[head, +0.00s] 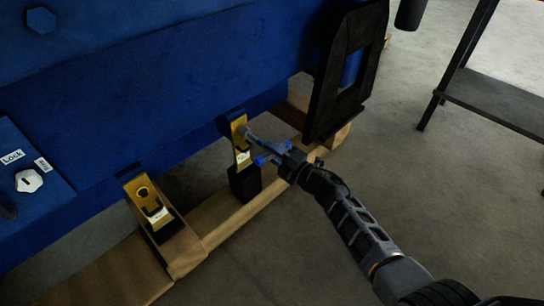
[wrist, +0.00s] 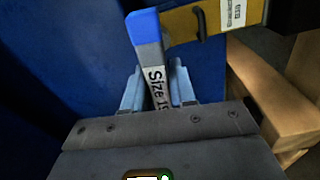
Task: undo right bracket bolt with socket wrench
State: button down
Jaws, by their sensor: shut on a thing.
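The right bracket (head: 239,136), yellow with a small white label, stands on the wooden beam against the blue engine. It also shows in the wrist view (wrist: 190,24), at the top. My gripper (head: 280,156) is shut on the socket wrench (wrist: 150,55), a grey bar with a blue end and a "Size" label, between its light-blue fingers (wrist: 158,90). In the head view, the wrench's grey end reaches the bracket's upper face. The bolt there is hidden, so I cannot tell whether the socket sits on it.
A second yellow bracket (head: 148,203) stands to the left on the wooden beam (head: 222,222). A black frame (head: 345,75) rises close behind my gripper. A dark table (head: 500,97) stands at the right. The grey floor between is clear.

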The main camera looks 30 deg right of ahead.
jog(key=n+b, duration=0.1)
jog(key=n, duration=0.3)
jog(key=shift+f, duration=0.15)
jog(key=n+b, duration=0.2)
jog(key=n, duration=0.1)
jog(key=shift+n, duration=0.4)
jog(key=n+b, duration=0.2)
jog(key=n, duration=0.2)
jog(key=shift+f, duration=0.1)
jog(key=n+b, duration=0.1)
jog(key=n, duration=0.1)
jog(key=n+b, duration=0.1)
jog(key=n, duration=0.1)
jog(key=shift+d+r, duration=0.1)
jog(key=shift+r, duration=0.1)
jog(key=shift+r+n, duration=0.15)
jog(key=shift+n, duration=0.15)
jog(key=shift+s, duration=0.1)
